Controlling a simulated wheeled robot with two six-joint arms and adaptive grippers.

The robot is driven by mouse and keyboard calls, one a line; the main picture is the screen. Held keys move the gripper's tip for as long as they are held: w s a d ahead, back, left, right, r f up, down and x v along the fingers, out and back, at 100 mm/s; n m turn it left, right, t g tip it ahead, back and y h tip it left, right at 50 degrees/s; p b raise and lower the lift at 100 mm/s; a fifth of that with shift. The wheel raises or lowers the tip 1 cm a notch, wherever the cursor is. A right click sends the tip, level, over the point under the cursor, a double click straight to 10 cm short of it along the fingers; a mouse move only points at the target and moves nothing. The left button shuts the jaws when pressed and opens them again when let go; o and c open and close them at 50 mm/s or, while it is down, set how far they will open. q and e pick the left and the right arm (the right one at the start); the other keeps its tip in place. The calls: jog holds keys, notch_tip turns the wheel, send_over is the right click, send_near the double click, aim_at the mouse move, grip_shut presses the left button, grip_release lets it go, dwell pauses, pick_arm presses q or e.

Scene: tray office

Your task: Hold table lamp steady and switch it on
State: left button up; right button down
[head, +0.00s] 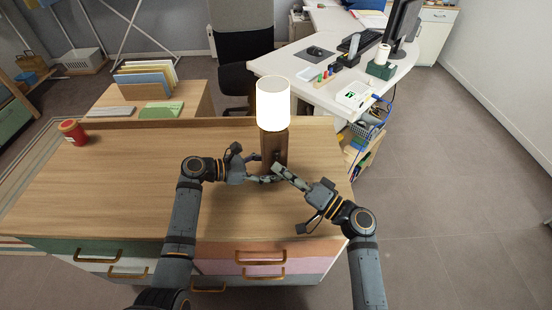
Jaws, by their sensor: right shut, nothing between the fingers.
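The table lamp (273,103) stands upright on the wooden desk top, with a white cylindrical shade that glows brightly. Its brown column (268,143) is partly hidden low down by my grippers. My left gripper (262,169) is at the lower column from the left. One finger passes in front of the column and the other goes out of sight beside it, so its grip is unclear. My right gripper (277,168) is shut and empty, its fingertips at the front of the lower column. I cannot tell whether they touch it. The switch is hidden or too small to see.
Behind is a lower wooden unit with a file holder (146,78). A white desk (318,65) with a monitor is at the back right. The desk top's left half is mostly clear.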

jog(key=s, duration=0.4)
jog(key=shift+s+d+r, duration=0.3)
jog(key=shift+d, duration=0.1)
pick_arm(q)
jog(key=o, duration=1)
jog(key=shift+c, duration=0.2)
